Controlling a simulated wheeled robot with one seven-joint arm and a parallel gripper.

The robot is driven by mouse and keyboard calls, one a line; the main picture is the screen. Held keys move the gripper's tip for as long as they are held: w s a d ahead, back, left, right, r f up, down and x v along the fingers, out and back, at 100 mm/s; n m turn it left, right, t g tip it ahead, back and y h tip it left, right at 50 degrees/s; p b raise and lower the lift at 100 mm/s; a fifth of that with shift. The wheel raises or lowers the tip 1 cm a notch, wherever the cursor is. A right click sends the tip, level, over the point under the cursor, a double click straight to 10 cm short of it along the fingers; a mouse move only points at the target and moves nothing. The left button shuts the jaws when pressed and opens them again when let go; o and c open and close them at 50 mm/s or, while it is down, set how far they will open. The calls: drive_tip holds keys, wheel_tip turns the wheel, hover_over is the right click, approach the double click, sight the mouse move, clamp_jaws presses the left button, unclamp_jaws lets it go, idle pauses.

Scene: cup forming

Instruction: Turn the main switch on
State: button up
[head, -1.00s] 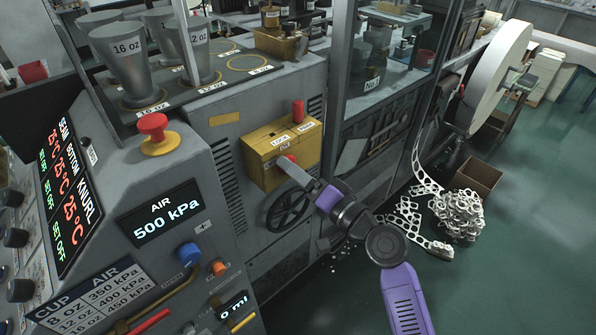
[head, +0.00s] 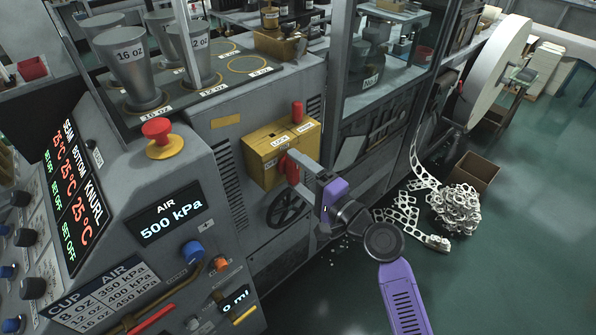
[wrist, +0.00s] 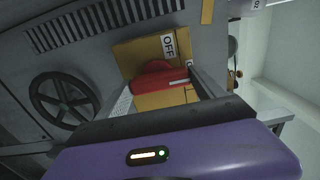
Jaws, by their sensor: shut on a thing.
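The main switch is a red handle (head: 283,165) on the front of a yellow box (head: 262,172) fixed to the grey machine. My gripper (head: 298,171) reaches the handle from the lower right. In the wrist view its fingers (wrist: 163,90) stand on either side of the handle, shut on it. The fingertips partly hide the handle in the head view.
A black handwheel (head: 287,209) sits just below the box. A red push button (head: 157,129) is on the panel to the left. Green floor is open at right.

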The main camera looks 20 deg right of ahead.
drive_tip(key=shift+d, duration=0.1)
idle(0.3)
drive_tip(key=o, duration=1.4)
drive_tip(key=shift+c, duration=0.2)
drive_tip(key=b+v, duration=0.2)
drive_tip(key=v, duration=0.5)
drive_tip(key=shift+s, duration=0.4)
drive_tip(key=shift+d, duration=0.1)
